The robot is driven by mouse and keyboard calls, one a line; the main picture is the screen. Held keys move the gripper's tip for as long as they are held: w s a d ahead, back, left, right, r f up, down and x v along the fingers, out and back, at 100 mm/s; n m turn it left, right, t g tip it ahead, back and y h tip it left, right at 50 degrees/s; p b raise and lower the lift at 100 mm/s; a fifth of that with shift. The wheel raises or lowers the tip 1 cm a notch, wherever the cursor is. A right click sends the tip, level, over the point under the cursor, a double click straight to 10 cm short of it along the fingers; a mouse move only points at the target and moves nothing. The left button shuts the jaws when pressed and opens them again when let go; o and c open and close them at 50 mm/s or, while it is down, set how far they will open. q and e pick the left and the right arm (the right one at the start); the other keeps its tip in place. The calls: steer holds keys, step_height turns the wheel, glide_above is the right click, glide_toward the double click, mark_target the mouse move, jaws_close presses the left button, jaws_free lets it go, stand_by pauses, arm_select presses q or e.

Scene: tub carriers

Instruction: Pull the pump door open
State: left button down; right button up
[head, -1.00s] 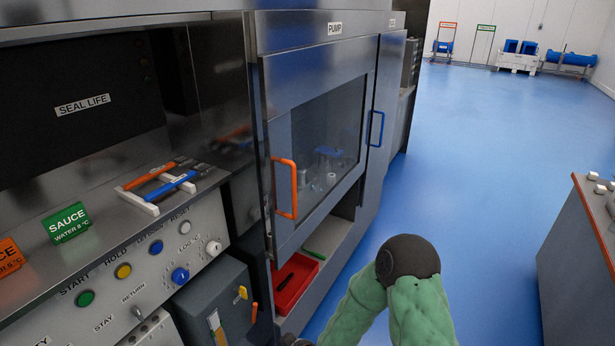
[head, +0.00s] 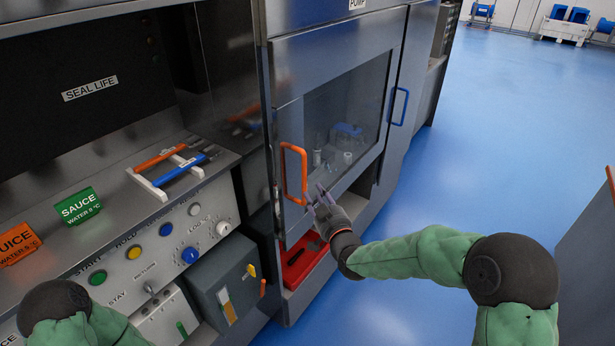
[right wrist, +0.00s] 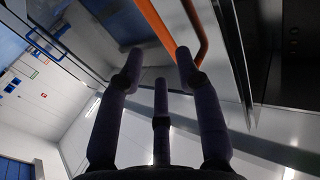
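The pump door (head: 372,164) is a steel panel with a window, under the PUMP label (head: 357,3). I cannot tell whether it is fully shut or slightly ajar. Its orange handle (head: 304,176) is an upright bar at the door's left side. My right gripper (head: 318,198) is just right of the handle's lower part in the head view. In the right wrist view, its dark fingers (right wrist: 160,62) are spread and empty, with the orange handle (right wrist: 157,27) close beyond their tips. Only my left arm's elbow shows at the lower left; its gripper is out of view.
A blue handle (head: 399,106) is on the neighbouring door to the right. A red tray (head: 300,268) lies on the shelf below the pump door. A grey box (head: 228,292) juts out left of it. Blue floor to the right is free.

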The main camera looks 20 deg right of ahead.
steer(key=w, duration=0.9)
steer(key=shift+a+b, duration=0.3)
steer(key=shift+a, duration=0.05)
steer(key=shift+c, duration=0.3)
jaws_close()
